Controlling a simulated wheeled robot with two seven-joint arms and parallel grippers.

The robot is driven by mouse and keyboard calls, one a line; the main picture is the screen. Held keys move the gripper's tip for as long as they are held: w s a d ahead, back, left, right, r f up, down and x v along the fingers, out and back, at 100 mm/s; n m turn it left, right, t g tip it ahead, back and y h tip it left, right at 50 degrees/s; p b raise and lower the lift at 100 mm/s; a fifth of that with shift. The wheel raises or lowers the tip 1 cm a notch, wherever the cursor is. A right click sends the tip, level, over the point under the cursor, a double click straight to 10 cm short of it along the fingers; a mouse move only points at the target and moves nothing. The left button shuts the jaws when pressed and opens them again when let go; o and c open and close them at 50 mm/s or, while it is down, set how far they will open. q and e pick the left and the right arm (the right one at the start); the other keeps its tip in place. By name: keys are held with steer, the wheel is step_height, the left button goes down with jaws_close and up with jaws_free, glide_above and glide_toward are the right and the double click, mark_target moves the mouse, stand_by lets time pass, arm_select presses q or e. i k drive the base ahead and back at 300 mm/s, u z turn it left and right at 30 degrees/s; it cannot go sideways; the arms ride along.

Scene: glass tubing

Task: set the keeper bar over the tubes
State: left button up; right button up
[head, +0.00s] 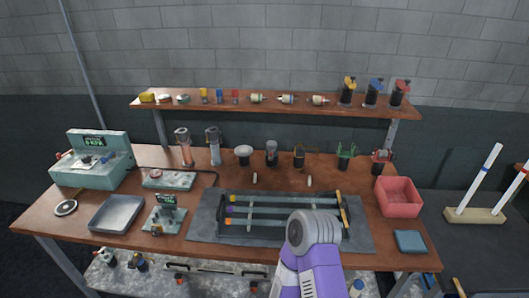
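The rack (215,228) sits on a grey mat at the front middle of the bench. A thin tan bar with dark ends, perhaps the keeper bar (343,209), stands along the rack's right side; whether it lies across the tubes I cannot tell. One purple arm of mine rises from the bottom and covers the rack's front right part. Neither gripper shows.
A red bin (398,197) and a blue pad (410,241) are right of the mat. A metal tray (116,213) and a gauge stand (164,219) are at left. Several fittings stand behind the rack, below a shelf (270,106).

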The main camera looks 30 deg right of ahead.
mark_target(342, 204)
steer(key=k, duration=0.5)
steer(key=z, duration=0.5)
steer(key=i, duration=0.4)
steer(key=z, duration=1)
steer(key=k, duration=0.6)
steer(key=z, duration=0.85)
steer(key=i, duration=1.3)
steer(key=u, duration=0.75)
